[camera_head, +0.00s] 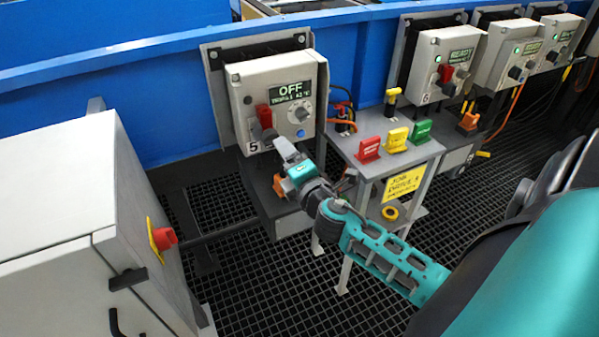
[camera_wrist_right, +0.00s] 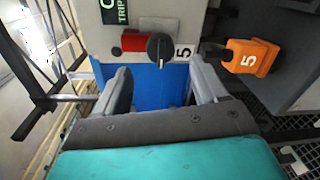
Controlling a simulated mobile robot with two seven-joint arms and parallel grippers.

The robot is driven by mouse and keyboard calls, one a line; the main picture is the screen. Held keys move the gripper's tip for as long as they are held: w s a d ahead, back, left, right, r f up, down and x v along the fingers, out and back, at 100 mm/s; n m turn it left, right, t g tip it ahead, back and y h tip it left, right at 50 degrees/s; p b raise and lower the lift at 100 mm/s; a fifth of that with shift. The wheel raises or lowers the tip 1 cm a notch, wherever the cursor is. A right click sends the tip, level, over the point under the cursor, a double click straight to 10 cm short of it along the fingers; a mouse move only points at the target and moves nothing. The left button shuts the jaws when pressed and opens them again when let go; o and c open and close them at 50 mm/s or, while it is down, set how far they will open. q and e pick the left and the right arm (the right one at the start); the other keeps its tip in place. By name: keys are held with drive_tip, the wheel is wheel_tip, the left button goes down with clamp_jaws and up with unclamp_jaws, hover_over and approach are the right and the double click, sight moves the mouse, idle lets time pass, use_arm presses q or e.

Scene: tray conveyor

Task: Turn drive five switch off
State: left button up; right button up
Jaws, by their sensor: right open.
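In the head view the red block also shows (camera_head: 263,116), while the black switch is small and partly hidden by my gripper. My right gripper (camera_wrist_right: 158,82) is open and empty, its fingers apart on either side of the switch's line and short of it, apparently not touching it. My left gripper is not in view.
An orange plug (camera_wrist_right: 250,57) marked 5 is beside the right finger. A small stand (camera_head: 385,160) holds red, yellow and green tags. Drive six box (camera_head: 440,62) and others line the blue conveyor frame (camera_head: 150,75). A grey cabinet (camera_head: 60,190) stands at left.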

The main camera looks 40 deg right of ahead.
drive_tip(key=v, duration=0.6)
drive_tip(key=shift+s+f, duration=0.1)
drive_tip(key=shift+s, duration=0.05)
idle(0.3)
drive_tip(key=s+a+f+m+g+y+p, duration=0.2)
drive_tip(key=s+a+f+m+g+y, duration=0.3)
drive_tip(key=s+a+f+m, duration=0.6)
drive_tip(key=a+f+m+y, duration=0.1)
drive_tip(key=a+m, duration=0.2)
drive_tip(key=m, duration=0.1)
drive_tip(key=shift+a+f+g+p, duration=0.15)
drive_tip(key=shift+f+g+p, duration=0.1)
drive_tip(key=shift+g+p, duration=0.15)
drive_tip(key=shift+s, duration=0.1)
